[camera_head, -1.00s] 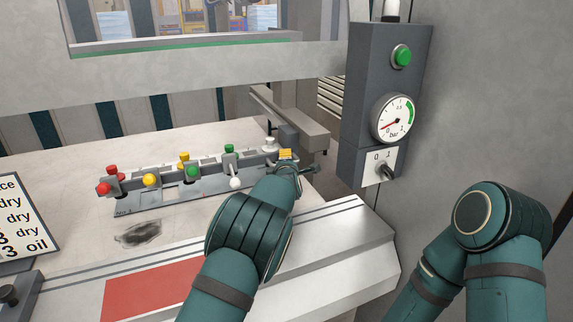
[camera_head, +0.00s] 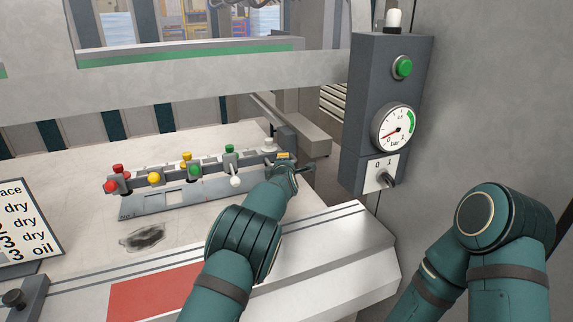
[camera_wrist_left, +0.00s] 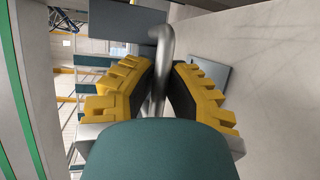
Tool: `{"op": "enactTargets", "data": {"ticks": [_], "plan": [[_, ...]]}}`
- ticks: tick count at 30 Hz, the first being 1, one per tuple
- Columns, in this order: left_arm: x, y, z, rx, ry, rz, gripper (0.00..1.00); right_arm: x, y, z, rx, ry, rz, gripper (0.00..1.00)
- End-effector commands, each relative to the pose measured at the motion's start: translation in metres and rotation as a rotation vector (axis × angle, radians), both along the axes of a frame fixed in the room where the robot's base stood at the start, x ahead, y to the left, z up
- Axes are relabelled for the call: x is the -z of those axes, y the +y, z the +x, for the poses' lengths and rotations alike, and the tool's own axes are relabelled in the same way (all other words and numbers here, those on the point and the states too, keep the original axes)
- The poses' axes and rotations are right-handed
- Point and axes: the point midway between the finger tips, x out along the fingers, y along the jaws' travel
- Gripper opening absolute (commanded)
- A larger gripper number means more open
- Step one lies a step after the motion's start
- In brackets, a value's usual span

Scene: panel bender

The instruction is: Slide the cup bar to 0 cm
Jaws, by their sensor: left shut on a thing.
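The cup bar (camera_head: 215,176) lies along the pale machine table in the head view, carrying red, yellow, green and white knob-like cups. My left gripper (camera_head: 284,157) is at the bar's right end, its yellow finger pads partly hidden by my wrist. In the left wrist view, a bent grey metal handle (camera_wrist_left: 161,45) passes between the yellow-padded fingers of my left gripper (camera_wrist_left: 162,80). The gripper is shut on this handle. How the handle joins the bar is hidden. My right arm shows at the lower right, but its gripper is out of view.
A grey control box (camera_head: 378,110) with a green button, a gauge and a 0/1 switch stands right of the bar. A lettered sign (camera_head: 25,222) stands at the left. A dark smudge (camera_head: 142,237) and a red panel (camera_head: 155,290) lie in front of the bar.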

Motion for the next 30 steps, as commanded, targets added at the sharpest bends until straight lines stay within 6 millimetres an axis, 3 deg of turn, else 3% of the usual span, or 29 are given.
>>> {"op": "enactTargets", "data": {"ticks": [9, 12, 13, 24, 30], "plan": [[-0.002, 0.002, 0.002, -0.002, -0.005, -0.001, 0.00, 0.000, 0.000, 0.000, 0.000, 0.001, 0.000, 0.39], [-0.002, 0.002, 0.002, -0.002, -0.005, -0.002, 0.39, 0.000, 0.000, 0.000, 0.000, 0.001, 0.000, 0.39], [-0.002, 0.002, 0.002, -0.002, -0.005, -0.001, 0.43, 0.000, 0.000, 0.000, 0.000, 0.001, 0.000, 0.39], [-0.002, 0.002, 0.000, -0.004, -0.004, -0.001, 0.43, 0.000, 0.000, 0.000, 0.000, 0.001, 0.000, 0.39], [-0.005, 0.005, -0.013, -0.007, -0.001, -0.004, 0.43, 0.000, 0.000, 0.000, 0.000, 0.001, 0.000, 0.39]]}}
